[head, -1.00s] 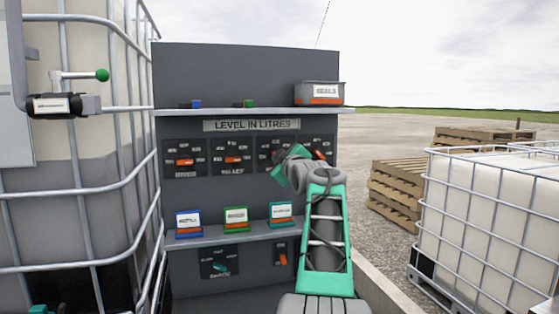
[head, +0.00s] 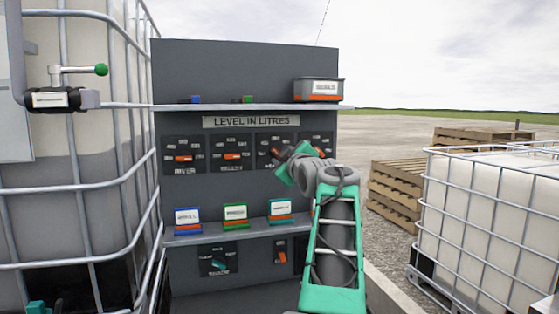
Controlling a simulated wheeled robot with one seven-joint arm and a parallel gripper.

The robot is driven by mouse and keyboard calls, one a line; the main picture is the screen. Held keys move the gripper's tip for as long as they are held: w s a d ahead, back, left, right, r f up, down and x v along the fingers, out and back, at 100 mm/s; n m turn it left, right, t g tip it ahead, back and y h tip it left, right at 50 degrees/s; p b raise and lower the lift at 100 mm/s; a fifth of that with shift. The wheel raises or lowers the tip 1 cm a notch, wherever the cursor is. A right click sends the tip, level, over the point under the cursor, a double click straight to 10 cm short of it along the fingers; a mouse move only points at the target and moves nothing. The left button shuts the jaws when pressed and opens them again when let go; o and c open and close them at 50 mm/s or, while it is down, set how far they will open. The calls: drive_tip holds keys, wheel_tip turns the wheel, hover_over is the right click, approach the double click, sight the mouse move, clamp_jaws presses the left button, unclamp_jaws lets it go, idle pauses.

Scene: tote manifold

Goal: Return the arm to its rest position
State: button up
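My arm (head: 335,240), green and grey, reaches up from the bottom right of centre in the head view. Its wrist end is in front of the grey panel (head: 245,72), near the right-hand dials under the "LEVEL IN LITRES" sign (head: 251,122). The fingers of my gripper are hidden or too small to make out at the wrist end, so I cannot tell whether it is open or shut. I see nothing clearly held.
Three coloured label holders (head: 235,216) stand on the lower shelf (head: 220,233). A grey bin (head: 319,86) sits on the upper shelf (head: 230,106). Caged tanks stand at left (head: 98,190) and right (head: 490,215). Wooden pallets (head: 396,190) are behind; gravel lies open beyond.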

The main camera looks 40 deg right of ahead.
drive_tip(key=v, duration=0.3)
drive_tip(key=shift+f, duration=0.1)
drive_tip(key=w+a+f+m+g+y+p, duration=0.1)
drive_tip(key=a+f+g+y+p, duration=0.1)
drive_tip(key=a+f, duration=0.55)
drive_tip(key=w+a+f+g+y+p, duration=0.15)
drive_tip(key=a+f, duration=0.35)
drive_tip(key=a, duration=0.6)
drive_tip(key=w+a+f+m+g+y+p, duration=0.1)
drive_tip(key=a+f+g+y, duration=0.15)
drive_tip(key=a+f, duration=0.5)
drive_tip(key=s+a+f+m+g+y+p, duration=0.1)
drive_tip(key=s+a+f+g, duration=0.5)
drive_tip(key=s+a+f, duration=1)
drive_tip(key=s+a+y+p, duration=0.1)
drive_tip(key=s+a+p, duration=0.1)
drive_tip(key=s+a, duration=0.1)
drive_tip(key=shift+s+f+g+y+p, duration=0.2)
drive_tip(key=shift+s+g+y+p, duration=0.1)
drive_tip(key=shift+s+y+p, duration=0.15)
